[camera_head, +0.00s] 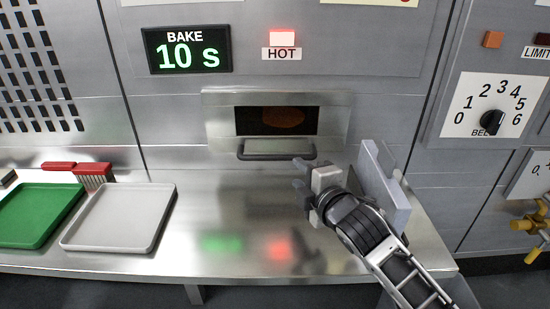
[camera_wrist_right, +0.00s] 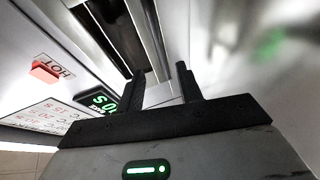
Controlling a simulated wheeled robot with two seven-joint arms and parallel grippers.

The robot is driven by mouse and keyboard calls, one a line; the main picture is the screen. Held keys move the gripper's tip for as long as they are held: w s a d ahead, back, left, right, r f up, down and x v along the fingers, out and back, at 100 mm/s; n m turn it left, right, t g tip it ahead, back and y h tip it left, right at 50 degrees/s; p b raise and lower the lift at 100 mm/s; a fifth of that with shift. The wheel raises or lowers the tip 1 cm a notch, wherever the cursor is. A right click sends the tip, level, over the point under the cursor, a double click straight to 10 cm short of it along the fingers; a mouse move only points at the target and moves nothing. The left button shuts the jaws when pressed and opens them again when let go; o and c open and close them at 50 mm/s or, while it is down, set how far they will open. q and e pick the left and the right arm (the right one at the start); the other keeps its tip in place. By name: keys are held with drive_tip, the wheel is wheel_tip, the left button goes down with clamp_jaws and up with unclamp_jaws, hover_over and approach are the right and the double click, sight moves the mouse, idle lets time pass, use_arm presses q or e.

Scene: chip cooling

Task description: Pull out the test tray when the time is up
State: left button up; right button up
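A wall oven front (camera_head: 220,125) has a dark window (camera_head: 250,122) with a brown-orange round shape (camera_head: 284,117) behind it. A dark bar handle (camera_head: 277,150) sits below the window. If the test tray is inside, I cannot make it out. The display (camera_head: 187,50) reads "BAKE 10 s" in green and white. My right gripper (camera_head: 299,174) is open and empty, just below and right of the handle, apart from it. Its two fingers stand apart in the right wrist view (camera_wrist_right: 160,72). My left gripper is out of view.
A red lamp (camera_head: 282,38) above a HOT label is lit. A light grey tray (camera_head: 120,216) and a green tray (camera_head: 35,214) lie on the steel counter (camera_head: 220,262) at left, with a red brush (camera_head: 93,176) behind. A dial (camera_head: 492,122) is on the right wall. The middle counter is clear.

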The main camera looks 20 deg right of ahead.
sight(281, 159)
drive_tip(key=x, duration=1.1)
clamp_jaws()
